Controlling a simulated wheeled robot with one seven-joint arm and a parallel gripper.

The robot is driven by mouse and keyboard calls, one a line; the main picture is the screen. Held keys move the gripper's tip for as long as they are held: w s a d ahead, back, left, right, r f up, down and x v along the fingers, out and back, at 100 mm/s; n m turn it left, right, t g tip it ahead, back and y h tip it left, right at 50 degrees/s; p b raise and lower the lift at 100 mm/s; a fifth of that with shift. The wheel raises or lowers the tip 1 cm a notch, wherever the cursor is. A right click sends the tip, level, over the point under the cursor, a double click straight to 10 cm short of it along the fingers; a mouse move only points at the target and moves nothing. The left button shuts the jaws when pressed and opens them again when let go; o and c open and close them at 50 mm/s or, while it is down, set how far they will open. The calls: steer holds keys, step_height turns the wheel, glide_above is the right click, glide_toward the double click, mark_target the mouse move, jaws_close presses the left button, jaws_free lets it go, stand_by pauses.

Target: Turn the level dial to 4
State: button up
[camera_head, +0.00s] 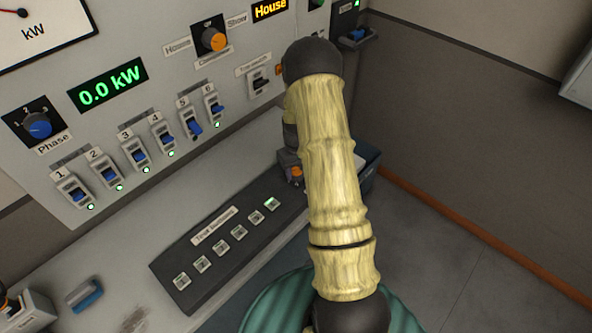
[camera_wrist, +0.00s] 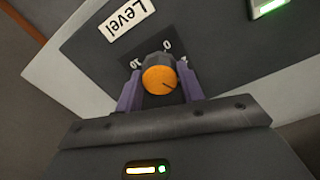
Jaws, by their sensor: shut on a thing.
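The level dial (camera_wrist: 160,76) has an orange cap and a dark grey rim, on a dark panel. A thin dark line on the cap runs from near its middle toward the lower right. The figures 0 and 10 show beside it; the other scale marks are hidden. The white "Level" label (camera_wrist: 126,20) appears upside down. My gripper (camera_wrist: 159,74) is shut on the dial, one purple finger at each side. In the head view a small orange part of the dial (camera_head: 296,172) shows beside my arm, which hides most of my gripper.
Numbered blue switches (camera_head: 138,155), the Phase dial (camera_head: 39,126) and a green 0.0 kW display (camera_head: 107,85) are on the upright panel. Open floor lies right.

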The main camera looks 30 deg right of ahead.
mark_target(296, 171)
steer(key=o, duration=1)
step_height(296, 171, up, 18)
steer(key=b, duration=0.2)
steer(key=shift+f+b, duration=0.25)
steer(key=shift+b, duration=0.05)
steer(key=s+a+t, duration=0.2)
steer(key=s+a, duration=1.3)
steer(key=s, duration=0.3)
steer(key=shift+s+a+r+t, duration=0.2)
steer(key=shift+s+r+t, duration=0.1)
steer(key=shift+s+r, duration=0.1)
